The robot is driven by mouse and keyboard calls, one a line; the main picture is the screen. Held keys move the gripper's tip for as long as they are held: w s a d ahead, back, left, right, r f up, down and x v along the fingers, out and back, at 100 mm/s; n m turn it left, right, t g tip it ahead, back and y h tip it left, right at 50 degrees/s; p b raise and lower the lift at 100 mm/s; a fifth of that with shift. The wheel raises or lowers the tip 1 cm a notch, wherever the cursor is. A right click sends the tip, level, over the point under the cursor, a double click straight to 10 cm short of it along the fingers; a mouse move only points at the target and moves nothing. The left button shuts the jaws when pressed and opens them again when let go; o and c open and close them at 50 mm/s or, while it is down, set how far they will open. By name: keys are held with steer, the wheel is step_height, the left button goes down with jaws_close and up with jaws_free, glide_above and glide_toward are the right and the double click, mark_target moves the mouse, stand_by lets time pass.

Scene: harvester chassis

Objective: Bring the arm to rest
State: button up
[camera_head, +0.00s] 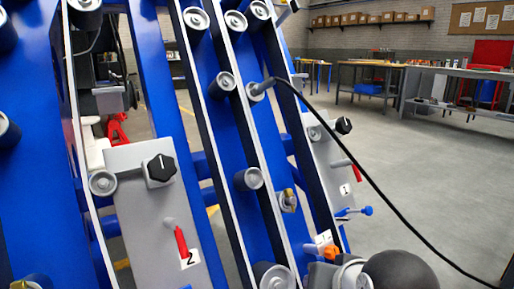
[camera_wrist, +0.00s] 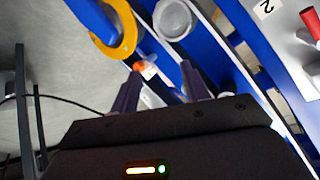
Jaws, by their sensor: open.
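My gripper (camera_wrist: 160,88) shows in the wrist view with its two dark fingers apart. I see nothing held between them. Beyond the fingertips are an orange knob (camera_wrist: 139,66) on a white fitting, and blue chassis beams. I cannot tell how far the fingers are from these parts. In the head view the gripper itself does not show. The blue harvester chassis (camera_head: 205,70) fills the left and middle of that view. The orange knob also shows there, low on the chassis (camera_head: 330,252).
A grey panel marked 2 (camera_head: 140,215) carries a black knob (camera_head: 160,169) and red lever (camera_head: 181,242). A second panel (camera_head: 322,150) has similar controls. A black cable (camera_head: 365,170) hangs across the right side. A yellow ring (camera_wrist: 127,35) is near my gripper. Open floor (camera_head: 445,170) lies right.

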steer(key=s+d+f+n+g+h, duration=0.1)
steer(key=s+d+f+n+g, duration=0.15)
steer(key=s+f, duration=0.2)
step_height(320, 180, up, 13)
steer(key=s+p, duration=0.1)
steer(key=p, duration=1.2)
steer(key=shift+s+d+p, duration=0.3)
steer(key=shift+s+d, duration=0.1)
steer(key=shift+c, duration=0.8)
steer(key=shift+d, duration=0.15)
steer(key=shift+c, duration=0.3)
